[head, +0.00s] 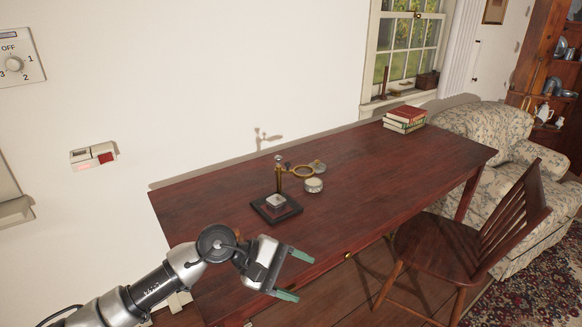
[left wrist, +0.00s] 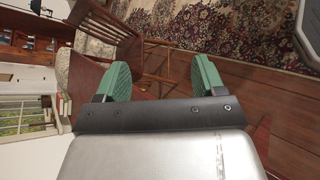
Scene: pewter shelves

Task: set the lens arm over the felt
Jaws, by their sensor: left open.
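A small pale pad (head: 276,200), which may be the felt, sits on the base. The lens arm, ending in a brass ring (head: 303,172), reaches right from the post and is not over the pad. My left gripper (head: 294,276) is open and empty, in front of the stand near the desk's front edge. Its green fingers show apart in the left wrist view (left wrist: 162,78), with nothing between them. My right gripper is not in view.
A small round tin (head: 313,186) and another round item (head: 319,165) are close to the lens ring. Stacked books (head: 405,118) lie at the desk's far right. A wooden chair (head: 465,248) stands at the front right. The desk's middle (head: 390,165) is clear.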

